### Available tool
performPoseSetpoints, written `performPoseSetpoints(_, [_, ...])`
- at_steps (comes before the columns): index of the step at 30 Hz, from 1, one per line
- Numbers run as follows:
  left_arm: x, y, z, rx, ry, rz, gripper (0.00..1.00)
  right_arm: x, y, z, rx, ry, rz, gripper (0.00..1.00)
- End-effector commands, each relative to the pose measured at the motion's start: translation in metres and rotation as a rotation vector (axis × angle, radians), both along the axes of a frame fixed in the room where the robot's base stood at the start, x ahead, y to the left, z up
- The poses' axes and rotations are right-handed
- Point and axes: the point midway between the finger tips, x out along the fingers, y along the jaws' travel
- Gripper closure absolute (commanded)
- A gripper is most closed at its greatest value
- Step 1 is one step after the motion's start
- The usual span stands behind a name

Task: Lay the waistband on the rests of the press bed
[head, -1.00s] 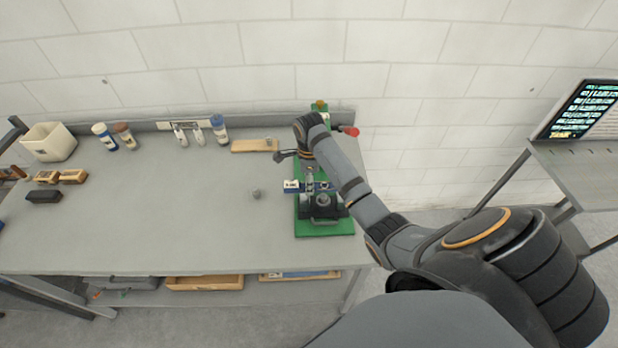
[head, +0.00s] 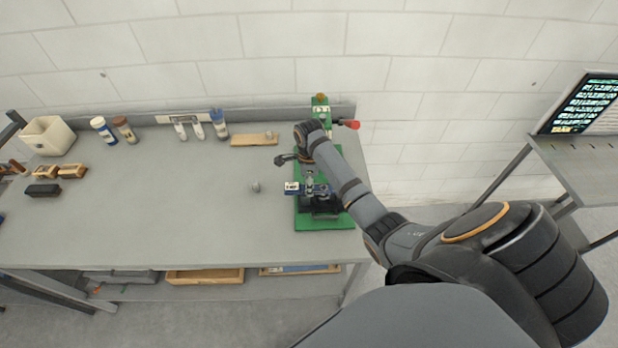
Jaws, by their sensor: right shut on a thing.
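The press (head: 323,224) has a green base, a dark bed, a green column at the back and a red-knobbed handle at the right. The waistband lies across the picture above or on the dark bed; I cannot tell whether it touches the rests, as the gripper and arm cover part of them. My left gripper is not in view.
A wooden board (head: 254,140), several bottles and a white bin (head: 48,137) stand along the back. Brushes lie at the left. The middle of the bench is clear.

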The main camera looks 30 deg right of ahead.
Motion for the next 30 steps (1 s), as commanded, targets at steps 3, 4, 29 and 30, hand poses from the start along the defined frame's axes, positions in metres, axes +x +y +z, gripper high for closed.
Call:
performPoseSetpoints(3, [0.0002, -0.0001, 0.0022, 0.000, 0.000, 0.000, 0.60, 0.0000, 0.0000, 0.0006, 0.000, 0.000, 0.000, 0.97])
performPoseSetpoints(4, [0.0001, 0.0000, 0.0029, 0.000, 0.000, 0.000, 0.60, 0.0000, 0.0000, 0.0006, 0.000, 0.000, 0.000, 0.97])
performPoseSetpoints(29, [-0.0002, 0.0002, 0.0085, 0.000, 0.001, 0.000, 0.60, -0.0001, -0.0002, -0.0023, 0.000, 0.000, 0.000, 0.36])
performPoseSetpoints(30, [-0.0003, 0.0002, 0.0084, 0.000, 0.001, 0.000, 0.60, -0.0002, -0.0001, -0.0023, 0.000, 0.000, 0.000, 0.36])
